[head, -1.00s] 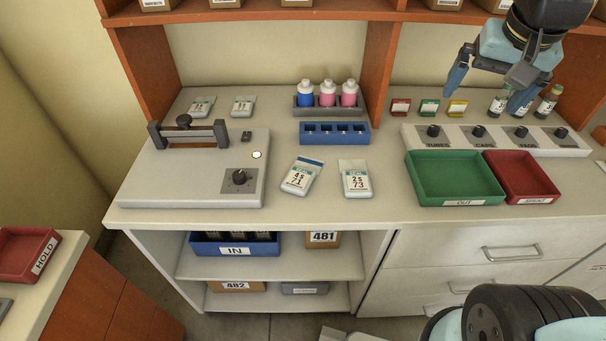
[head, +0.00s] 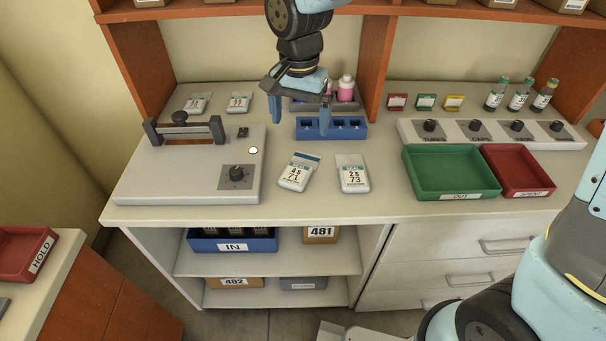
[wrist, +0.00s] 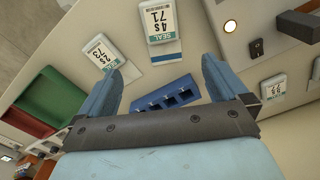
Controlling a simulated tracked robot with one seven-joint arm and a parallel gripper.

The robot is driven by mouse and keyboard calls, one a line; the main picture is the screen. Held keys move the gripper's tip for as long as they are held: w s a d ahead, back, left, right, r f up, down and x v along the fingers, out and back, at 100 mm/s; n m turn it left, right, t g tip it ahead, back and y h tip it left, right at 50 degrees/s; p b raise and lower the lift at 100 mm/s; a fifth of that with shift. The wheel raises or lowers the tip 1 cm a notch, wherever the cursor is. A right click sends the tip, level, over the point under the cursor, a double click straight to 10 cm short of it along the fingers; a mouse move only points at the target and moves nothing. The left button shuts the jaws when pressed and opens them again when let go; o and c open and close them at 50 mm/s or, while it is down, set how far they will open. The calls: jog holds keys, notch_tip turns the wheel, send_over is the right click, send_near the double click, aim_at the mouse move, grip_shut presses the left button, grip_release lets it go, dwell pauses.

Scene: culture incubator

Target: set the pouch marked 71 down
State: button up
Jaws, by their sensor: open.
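The pouch marked 71 (head: 299,173) lies flat on the bench, with a white label and a blue strip at its far end. It also shows in the wrist view (wrist: 163,30), beyond the fingertips. The pouch marked 73 (head: 352,174) lies just right of it, apart from it; it also shows in the wrist view (wrist: 102,58). My gripper (head: 301,128) is open and empty. It hangs above the back of the bench, in front of the blue rack, beyond the pouch marked 71 and not touching it.
A sealer-like device (head: 190,170) with a knob stands left of the pouches. The blue rack (head: 350,131) and bottles stand behind. A green OUT tray (head: 452,190) and a red tray (head: 518,188) are on the right. Two more pouches lie at the back left.

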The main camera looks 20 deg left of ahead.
send_over(297, 170)
jog(key=f, duration=0.5)
jog(key=w+f, duration=0.1)
jog(key=f, duration=0.2)
jog(key=shift+d+f, duration=0.1)
jog(key=shift+f, duration=0.15)
jog(key=f, duration=0.2)
jog(key=s+f, duration=0.1)
jog(key=f, duration=0.1)
jog(key=shift+f, duration=0.7)
jog(key=c, duration=1.2)
jog(key=shift+c, duration=0.2)
jog(key=shift+r, duration=0.1)
